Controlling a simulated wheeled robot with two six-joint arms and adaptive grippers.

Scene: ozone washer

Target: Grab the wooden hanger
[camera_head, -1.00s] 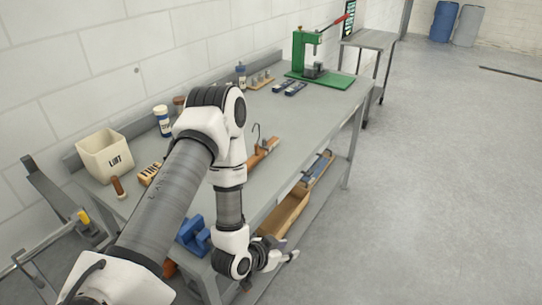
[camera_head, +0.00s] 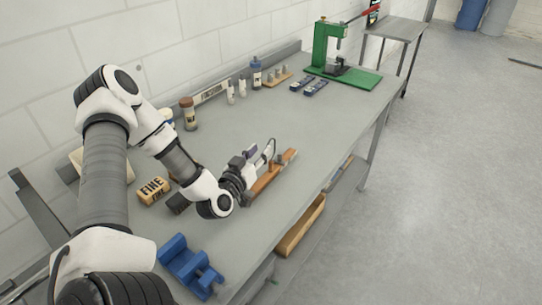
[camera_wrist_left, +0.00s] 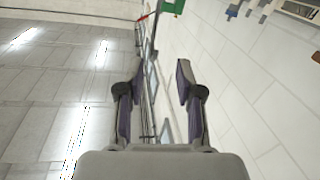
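The wooden hanger (camera_head: 270,173) lies on the grey workbench (camera_head: 235,130), a brown bar with a dark hook standing up near its middle. My left gripper (camera_head: 260,152) is low over the bench, beside the hanger on its wall side and close to the hook. I cannot tell whether they touch. In the left wrist view my left gripper (camera_wrist_left: 160,62) has its two fingers spread apart. I cannot make out the hanger clearly there. My right gripper is not in view.
A blue vise-like block (camera_head: 190,265) sits at the near bench edge. A block marked FINE (camera_head: 153,190) lies near my left arm. Bottles, including a brown-capped one (camera_head: 188,113), and a green press (camera_head: 335,60) stand farther back. The middle of the bench is clear.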

